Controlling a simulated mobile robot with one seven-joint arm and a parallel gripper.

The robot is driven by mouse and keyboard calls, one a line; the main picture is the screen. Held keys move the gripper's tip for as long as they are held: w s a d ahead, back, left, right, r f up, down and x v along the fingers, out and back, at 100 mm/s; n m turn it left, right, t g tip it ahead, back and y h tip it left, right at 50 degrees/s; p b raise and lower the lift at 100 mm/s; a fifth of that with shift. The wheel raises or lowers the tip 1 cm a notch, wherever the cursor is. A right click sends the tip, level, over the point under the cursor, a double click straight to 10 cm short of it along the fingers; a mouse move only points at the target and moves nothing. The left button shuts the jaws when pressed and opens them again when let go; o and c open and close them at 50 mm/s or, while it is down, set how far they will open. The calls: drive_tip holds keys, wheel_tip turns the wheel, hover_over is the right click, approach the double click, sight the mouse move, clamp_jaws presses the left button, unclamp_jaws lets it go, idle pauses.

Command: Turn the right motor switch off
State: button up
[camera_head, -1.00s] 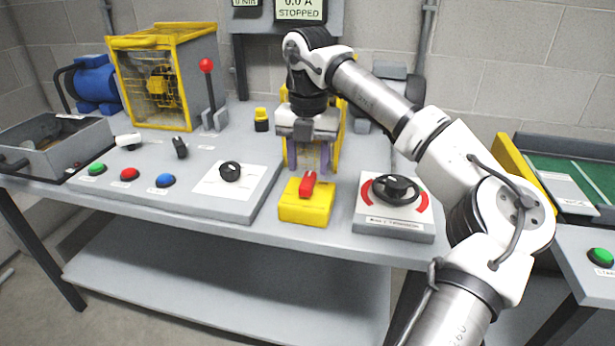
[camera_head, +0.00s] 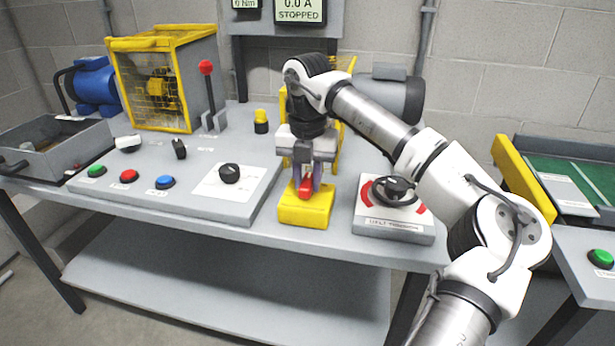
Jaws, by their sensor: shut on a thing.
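A yellow box (camera_head: 303,212) with a red switch handle (camera_head: 305,190) on top stands at the front edge of the bench, right of the control panel. My gripper (camera_head: 306,182) points down over the box, and its fingers are shut on the red handle. The fingers cover part of the handle, so its exact turn is hard to read. A display (camera_head: 300,10) at the top reads 0.0 A and STOPPED.
A black knob on a red-marked plate (camera_head: 393,224) is close on the right. The panel (camera_head: 225,208) with a black rotary knob (camera_head: 229,173) and green, red and blue buttons is on the left. A red-knobbed lever (camera_head: 207,90) stands behind. A caged machine (camera_head: 160,85) is at back left.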

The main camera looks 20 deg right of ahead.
drive_tip(key=shift+n, duration=0.4)
drive_tip(key=n+p, duration=0.1)
drive_tip(key=n, duration=0.2)
drive_tip(key=shift+r+n, duration=0.1)
drive_tip(key=shift+n, duration=0.2)
drive_tip(key=n+p, duration=0.1)
drive_tip(key=n, duration=0.3)
drive_tip(key=shift+n, duration=0.3)
drive_tip(key=n+p, duration=0.1)
drive_tip(key=n, duration=0.3)
drive_tip(key=n+p, duration=0.1)
drive_tip(key=n, duration=0.3)
drive_tip(key=shift+n, duration=0.6)
drive_tip(key=o, duration=1)
